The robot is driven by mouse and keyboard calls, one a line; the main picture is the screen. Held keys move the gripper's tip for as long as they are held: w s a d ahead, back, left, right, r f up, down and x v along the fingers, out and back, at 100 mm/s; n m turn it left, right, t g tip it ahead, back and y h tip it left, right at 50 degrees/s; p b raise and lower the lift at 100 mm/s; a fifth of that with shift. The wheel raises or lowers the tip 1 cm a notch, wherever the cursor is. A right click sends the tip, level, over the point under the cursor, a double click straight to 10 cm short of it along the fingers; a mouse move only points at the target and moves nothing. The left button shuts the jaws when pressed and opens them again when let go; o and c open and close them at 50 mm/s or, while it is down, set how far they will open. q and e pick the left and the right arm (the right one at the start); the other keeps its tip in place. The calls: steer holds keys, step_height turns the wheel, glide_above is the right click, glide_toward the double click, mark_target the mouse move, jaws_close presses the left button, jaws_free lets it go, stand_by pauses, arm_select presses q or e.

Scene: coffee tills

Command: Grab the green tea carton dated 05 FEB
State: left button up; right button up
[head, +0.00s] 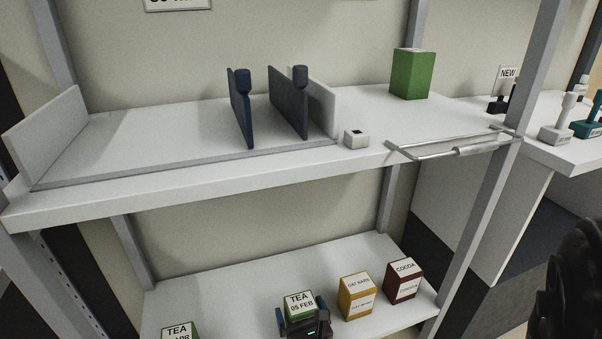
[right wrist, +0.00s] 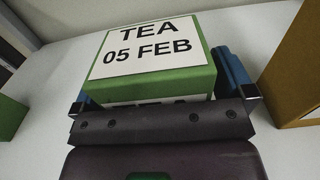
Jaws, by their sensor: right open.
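The green tea carton (head: 299,301) with a white label reading TEA 05 FEB stands on the lower shelf. In the right wrist view the carton (right wrist: 150,55) fills the middle, its label facing the camera. My right gripper (head: 304,312) is at the carton, with one blue finger on each side of it. The right wrist view shows my right gripper (right wrist: 165,85) open around the carton, a narrow gap showing at the right finger. Whether the left finger touches is unclear. Another green tea carton (head: 180,331), its label ending in APR, is cut off at the bottom left. My left gripper is not in view.
A yellow oat bars box (head: 356,297) and a brown cocoa box (head: 402,280) stand right of the carton. The upper shelf (head: 180,130) has dark dividers (head: 288,105) and a plain green box (head: 411,74). A grey shelf post (head: 490,190) rises at the right.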

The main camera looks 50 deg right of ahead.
steer(key=c, duration=1)
